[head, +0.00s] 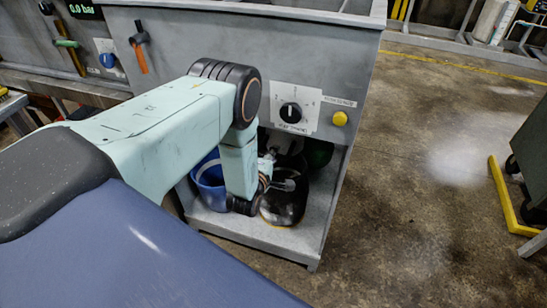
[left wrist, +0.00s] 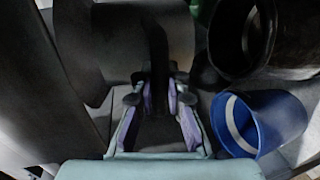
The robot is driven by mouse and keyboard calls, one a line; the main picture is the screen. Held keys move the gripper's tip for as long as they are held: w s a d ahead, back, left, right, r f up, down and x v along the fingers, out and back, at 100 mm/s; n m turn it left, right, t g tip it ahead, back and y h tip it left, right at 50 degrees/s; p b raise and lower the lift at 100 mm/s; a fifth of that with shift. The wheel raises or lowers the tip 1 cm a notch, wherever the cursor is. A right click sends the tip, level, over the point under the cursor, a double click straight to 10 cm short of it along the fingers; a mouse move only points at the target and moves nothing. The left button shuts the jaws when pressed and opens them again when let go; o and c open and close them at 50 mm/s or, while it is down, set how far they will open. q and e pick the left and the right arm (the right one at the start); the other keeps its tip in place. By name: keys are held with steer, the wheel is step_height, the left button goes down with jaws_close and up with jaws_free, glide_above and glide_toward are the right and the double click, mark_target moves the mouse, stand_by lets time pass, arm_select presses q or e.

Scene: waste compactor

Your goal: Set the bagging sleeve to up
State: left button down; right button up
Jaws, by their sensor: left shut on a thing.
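My left gripper (head: 280,180) reaches low into the open bay under the grey machine's front panel, partly hidden by my own arm. In the left wrist view its fingers (left wrist: 160,95) are closed around a narrow dark bar (left wrist: 157,55). The bar runs up in front of a wide, dark curved piece (left wrist: 115,45). I cannot tell for certain whether this piece is the bagging sleeve, or whether it is up or down. No label for the sleeve is readable. My right gripper is in neither view.
A blue bucket (head: 209,182) and a black round container (head: 285,208) stand on the bay floor, close to the gripper. A green object (head: 318,153) is behind. The panel above carries a black knob (head: 291,112) and a yellow button (head: 340,119). Open floor lies to the right.

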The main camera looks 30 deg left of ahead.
arm_select(q)
step_height(320, 180, up, 3)
steer(key=shift+a+r+p, duration=0.1)
steer(key=shift+r+p, duration=0.05)
steer(key=shift+p, duration=0.65)
steer(key=c, duration=1.3)
jaws_free()
steer(key=shift+c, duration=0.2)
steer(key=v, duration=1.2)
